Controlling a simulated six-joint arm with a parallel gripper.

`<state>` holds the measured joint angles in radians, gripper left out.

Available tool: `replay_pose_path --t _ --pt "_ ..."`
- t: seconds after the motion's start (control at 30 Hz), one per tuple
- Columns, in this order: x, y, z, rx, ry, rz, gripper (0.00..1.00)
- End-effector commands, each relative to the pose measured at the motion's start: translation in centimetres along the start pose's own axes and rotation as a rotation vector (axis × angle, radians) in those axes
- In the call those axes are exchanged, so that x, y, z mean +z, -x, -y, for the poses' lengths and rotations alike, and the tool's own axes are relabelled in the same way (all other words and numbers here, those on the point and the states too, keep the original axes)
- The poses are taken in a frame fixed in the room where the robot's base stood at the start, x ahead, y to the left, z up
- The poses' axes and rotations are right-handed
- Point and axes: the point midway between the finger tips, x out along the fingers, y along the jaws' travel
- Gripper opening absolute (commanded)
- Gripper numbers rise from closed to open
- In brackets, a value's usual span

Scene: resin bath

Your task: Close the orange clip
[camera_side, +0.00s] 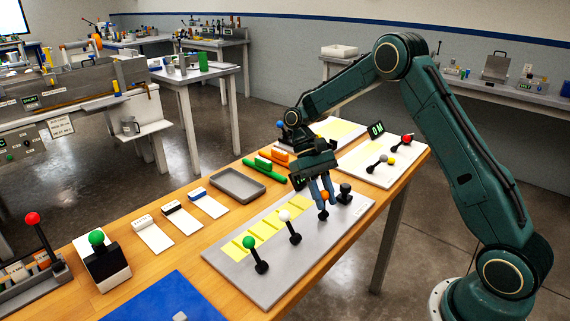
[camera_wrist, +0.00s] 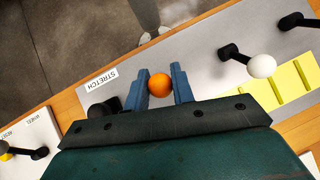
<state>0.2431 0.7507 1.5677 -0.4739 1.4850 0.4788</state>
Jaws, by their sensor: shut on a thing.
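An orange ball knob (camera_wrist: 160,85) tops a short black lever on a grey panel (camera_side: 223,259). My gripper (camera_wrist: 160,88) is shut on this knob, its two blue fingers on either side of it. In the side view the gripper (camera_side: 323,190) points down over the panel's far right part, with the orange knob (camera_side: 324,196) between its fingertips. A long orange piece (camera_side: 274,157) lies on the table farther back, beside a similar green piece (camera_side: 264,169); my arm partly covers that area, and whether the orange piece is open or closed I cannot tell.
A white-knobbed lever (camera_side: 290,226) and a green-knobbed lever (camera_side: 255,255) stand on the same panel, beside yellow pads. A black post (camera_side: 345,193) is close right of my gripper. A grey tray (camera_side: 238,184) lies behind. Another lever panel (camera_side: 382,165) is at the back right.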

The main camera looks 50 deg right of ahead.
Motion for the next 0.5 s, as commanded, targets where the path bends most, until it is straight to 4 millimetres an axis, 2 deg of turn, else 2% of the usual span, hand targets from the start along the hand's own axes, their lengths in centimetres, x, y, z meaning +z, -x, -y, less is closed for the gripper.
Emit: replay_pose_path --t 0.3,0.33,0.43,0.5 --pt "-0.02 0.07 -0.05 -0.001 -0.002 -0.001 0.00" --pt "-0.02 0.07 -0.05 -0.001 -0.002 -0.001 0.26" --pt "-0.01 0.06 -0.05 -0.001 -0.001 -0.001 0.45" --pt "-0.01 0.05 -0.04 0.000 -0.001 -0.001 0.45"
